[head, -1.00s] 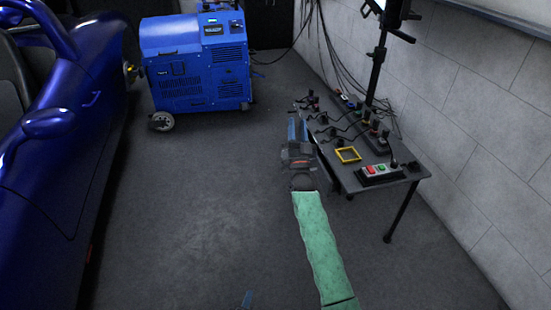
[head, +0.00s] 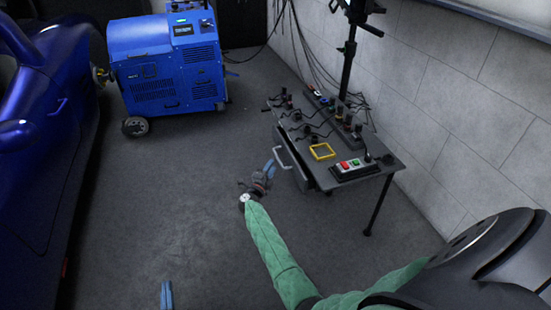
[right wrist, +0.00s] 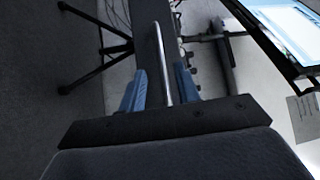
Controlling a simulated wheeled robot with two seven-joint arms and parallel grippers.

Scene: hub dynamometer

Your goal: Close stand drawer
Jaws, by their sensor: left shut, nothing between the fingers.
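The stand (head: 372,172) is a dark table by the wall. Its drawer (head: 294,172) sticks out a little from the left side under the top, with a pale bar handle (head: 281,155) on its front. My right gripper (head: 268,170), at the end of the green-sleeved arm, is just in front of the handle. In the right wrist view, its blue fingers (right wrist: 160,88) are apart, with the handle bar (right wrist: 160,60) between them and gaps on both sides. My left gripper (head: 167,293) is shut and empty at the bottom edge, away from the stand.
On the stand are a yellow frame (head: 322,151), a box with red and green buttons (head: 353,169) and several dark devices. A blue machine (head: 168,65) on wheels stands at the back and a blue car (head: 45,140) at the left. The floor between is clear.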

